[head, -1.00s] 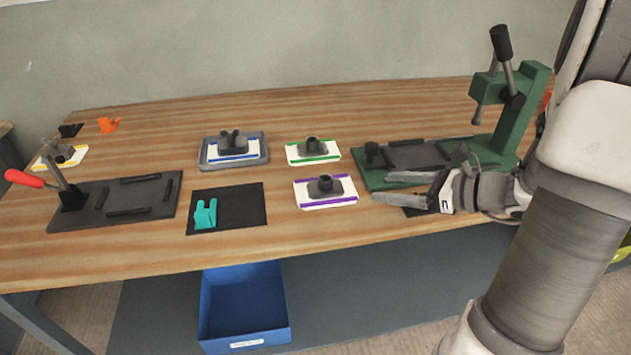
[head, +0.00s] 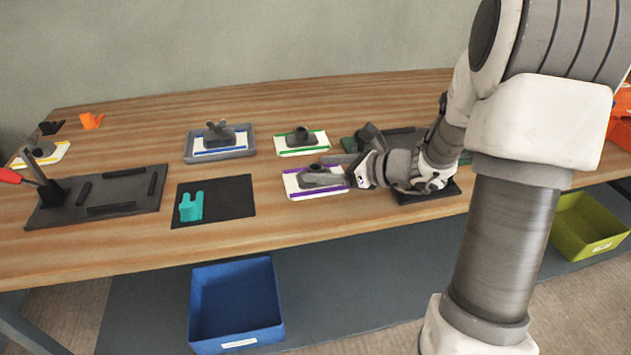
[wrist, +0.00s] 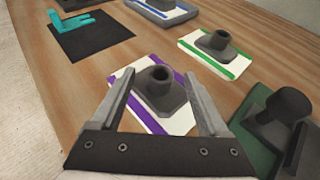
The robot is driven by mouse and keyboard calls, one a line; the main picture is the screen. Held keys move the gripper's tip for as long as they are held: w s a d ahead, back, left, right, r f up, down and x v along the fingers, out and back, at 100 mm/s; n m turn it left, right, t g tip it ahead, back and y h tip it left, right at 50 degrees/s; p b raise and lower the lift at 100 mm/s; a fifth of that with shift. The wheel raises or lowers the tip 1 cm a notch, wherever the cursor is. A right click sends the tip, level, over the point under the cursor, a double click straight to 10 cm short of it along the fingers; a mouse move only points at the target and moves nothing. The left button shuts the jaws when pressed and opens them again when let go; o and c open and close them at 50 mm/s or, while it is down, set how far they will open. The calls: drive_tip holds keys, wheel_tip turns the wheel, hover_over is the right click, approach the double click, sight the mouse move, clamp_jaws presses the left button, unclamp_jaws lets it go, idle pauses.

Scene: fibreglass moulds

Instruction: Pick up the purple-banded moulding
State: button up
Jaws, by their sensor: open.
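The purple-banded moulding (head: 296,186) is a white plate with purple edge bands and a dark grey raised boss. It lies flat on the bench, partly hidden by my gripper in the head view. In the wrist view the moulding (wrist: 127,77) lies ahead of and between the fingers, with its grey boss (wrist: 160,88) upright. My gripper (head: 322,172) is open, its fingers reaching over the moulding from the right. In the wrist view my gripper (wrist: 160,100) has one finger on each side of the boss, with nothing held. Whether the fingers touch it cannot be told.
A green-banded moulding (head: 302,142) lies just behind. A blue-banded one sits in a grey tray (head: 188,156). A teal piece (head: 191,207) stands on a black mat (head: 235,195) to the left. A green fixture (wrist: 262,100) stands close on the right.

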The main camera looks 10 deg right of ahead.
drive_tip(key=shift+x, duration=1.25)
clamp_jaws()
